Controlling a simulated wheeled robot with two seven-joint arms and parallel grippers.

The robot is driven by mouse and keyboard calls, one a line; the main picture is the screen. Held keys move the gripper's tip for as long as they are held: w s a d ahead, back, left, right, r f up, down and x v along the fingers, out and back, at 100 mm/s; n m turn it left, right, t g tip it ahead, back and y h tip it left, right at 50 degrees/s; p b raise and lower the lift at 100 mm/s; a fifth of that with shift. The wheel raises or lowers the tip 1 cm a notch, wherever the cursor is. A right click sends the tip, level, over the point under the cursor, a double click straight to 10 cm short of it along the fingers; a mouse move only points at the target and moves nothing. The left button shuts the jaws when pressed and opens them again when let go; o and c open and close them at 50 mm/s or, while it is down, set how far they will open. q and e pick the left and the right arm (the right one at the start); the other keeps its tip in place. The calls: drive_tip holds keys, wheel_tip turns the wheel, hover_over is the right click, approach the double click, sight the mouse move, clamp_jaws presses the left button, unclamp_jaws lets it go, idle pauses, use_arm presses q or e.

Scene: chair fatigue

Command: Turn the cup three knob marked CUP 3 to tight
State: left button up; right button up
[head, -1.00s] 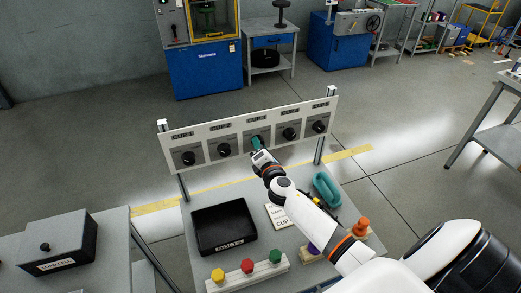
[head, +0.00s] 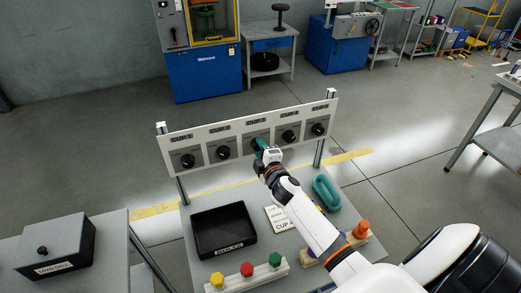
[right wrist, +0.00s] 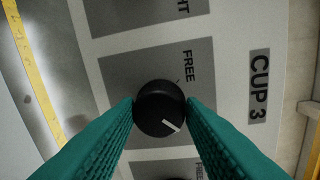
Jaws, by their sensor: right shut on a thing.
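The knob marked CUP 3 is a round black knob (right wrist: 158,98) with a white pointer line. It is the middle one of several on the white panel, and in the head view the fingers partly cover it. In the right wrist view the pointer points to the lower right, away from the word FREE (right wrist: 190,65). The CUP 3 label (right wrist: 259,88) is to the right. My right gripper (right wrist: 160,112), with teal fingers, is shut on the knob, one finger on each side; its wrist shows in the head view (head: 270,158). The area below the knob is partly hidden by a finger.
The white panel (head: 205,133) stands on posts at the bench's far edge, with other black knobs (head: 223,152) on either side. A black tray (head: 222,230), a card (head: 277,218), a teal ring (head: 326,192) and coloured knobs (head: 247,269) are on the bench.

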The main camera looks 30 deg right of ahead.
drive_tip(key=shift+m, duration=0.3)
drive_tip(key=o, duration=1)
drive_tip(key=b+v, duration=0.1)
drive_tip(key=v, duration=1.1)
drive_tip(key=shift+d, duration=0.1)
drive_tip(key=shift+f, duration=0.1)
